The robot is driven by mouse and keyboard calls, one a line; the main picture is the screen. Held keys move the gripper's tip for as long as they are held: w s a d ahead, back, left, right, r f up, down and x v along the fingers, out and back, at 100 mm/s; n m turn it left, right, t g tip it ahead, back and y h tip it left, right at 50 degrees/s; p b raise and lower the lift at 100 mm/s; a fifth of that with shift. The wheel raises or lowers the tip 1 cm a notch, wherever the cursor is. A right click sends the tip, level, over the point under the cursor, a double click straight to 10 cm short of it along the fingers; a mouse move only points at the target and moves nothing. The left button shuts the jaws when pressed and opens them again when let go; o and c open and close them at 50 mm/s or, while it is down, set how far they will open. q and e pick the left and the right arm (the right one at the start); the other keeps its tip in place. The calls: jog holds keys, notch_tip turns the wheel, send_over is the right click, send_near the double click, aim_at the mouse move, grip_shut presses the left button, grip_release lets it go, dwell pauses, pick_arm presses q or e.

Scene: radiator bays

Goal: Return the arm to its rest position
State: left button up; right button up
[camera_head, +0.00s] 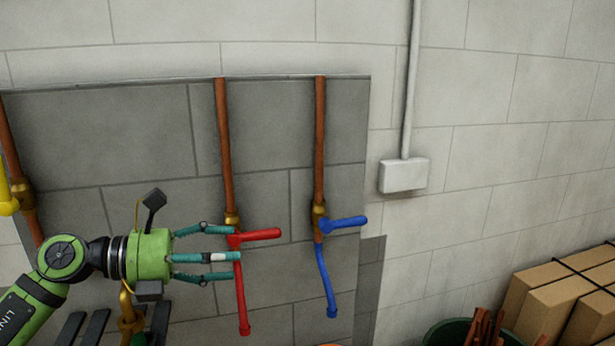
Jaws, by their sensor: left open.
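My left arm comes in from the lower left. Its green and black left gripper (238,257) points right, with its teal fingers apart. The fingertips are at or in front of the red valve (262,235) on a copper pipe; whether they touch it I cannot tell. The red lever points right and the red spout hangs down, partly covered by the fingers. To the right, a blue valve (345,223) has its lever pointing right and its spout hanging down. My right gripper is not in view.
A yellow valve part (7,196) shows at the left edge. A white box (403,176) with a conduit is on the wall. Strapped cardboard boxes (548,303) and a dark green tub (448,331) with copper pieces stand at the lower right. The wall between is bare.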

pick_arm(q)
jog(key=s+a+f+m+t+y, duration=0.1)
jog(key=a+f+m+t+y, duration=0.3)
jog(key=f+m+y, duration=0.95)
jog(key=s+a+f+m+t+y, duration=0.1)
jog(key=a+f+m+t+y, duration=0.35)
jog(key=m, duration=1.85)
jog(key=s+d+f+n+g+h, duration=0.1)
jog(key=s+d+f+n+g, duration=0.1)
jog(key=s+f+g, duration=0.4)
jog(key=s+d+f+n+g+h, duration=0.1)
jog(key=s+f+n, duration=0.1)
jog(key=s+f, duration=0.75)
jog(key=s+d+f+n+g+h, duration=0.1)
jog(key=s+d+f+n+g, duration=0.25)
jog(key=s, duration=0.65)
notch_tip(320, 180, down, 24)
jog(key=s+a+f+m+g, duration=0.1)
jog(key=a+g, duration=0.1)
jog(key=s+a+f+g, duration=0.1)
jog(key=s+a+f, duration=0.2)
jog(key=s+f, duration=1)
jog(key=s, duration=0.3)
jog(key=shift+f, duration=0.35)
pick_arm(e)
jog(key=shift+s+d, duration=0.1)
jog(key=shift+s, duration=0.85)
